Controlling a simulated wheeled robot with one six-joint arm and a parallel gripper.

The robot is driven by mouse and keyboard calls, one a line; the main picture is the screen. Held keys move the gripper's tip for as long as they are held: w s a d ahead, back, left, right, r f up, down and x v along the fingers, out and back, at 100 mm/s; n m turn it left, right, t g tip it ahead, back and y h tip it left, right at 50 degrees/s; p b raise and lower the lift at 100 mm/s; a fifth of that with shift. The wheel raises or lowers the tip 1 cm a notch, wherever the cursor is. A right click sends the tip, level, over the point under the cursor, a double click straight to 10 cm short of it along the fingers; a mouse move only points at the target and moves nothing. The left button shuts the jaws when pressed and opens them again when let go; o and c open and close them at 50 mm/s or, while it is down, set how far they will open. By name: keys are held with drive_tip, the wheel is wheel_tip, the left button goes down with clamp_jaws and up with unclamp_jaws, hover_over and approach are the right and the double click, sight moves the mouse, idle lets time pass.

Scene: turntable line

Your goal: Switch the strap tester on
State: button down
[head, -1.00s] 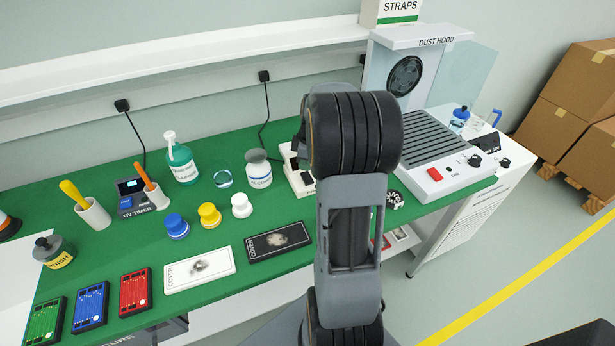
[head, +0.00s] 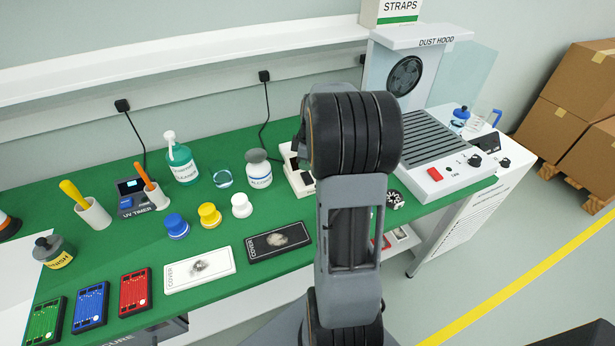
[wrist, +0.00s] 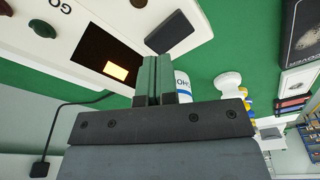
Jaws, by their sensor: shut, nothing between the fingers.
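In the wrist view a white device (wrist: 215,22), which I take to be the strap tester, fills the top left. It has a dark panel (wrist: 95,52) with a glowing orange rectangle, a black block (wrist: 170,32) on its face, a green round part (wrist: 42,28), a dark red round part and the letters GO. My gripper (wrist: 155,66) is shut and empty, its tips close to the black block and the panel; I cannot tell whether they touch. In the head view the white device (head: 291,166) is largely hidden behind my arm, and my gripper is hidden.
White (head: 241,206), yellow (head: 209,216) and blue (head: 176,226) jars stand in front. The dust hood (head: 420,40) and a grilled unit (head: 440,140) are to the right.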

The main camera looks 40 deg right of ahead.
sight(306, 174)
drive_tip(key=shift+f+b, duration=1)
drive_tip(key=shift+f, duration=0.25)
idle(0.4)
drive_tip(key=shift+r, duration=0.1)
drive_tip(key=shift+r+p, duration=2.6)
drive_tip(key=shift+r, duration=0.9)
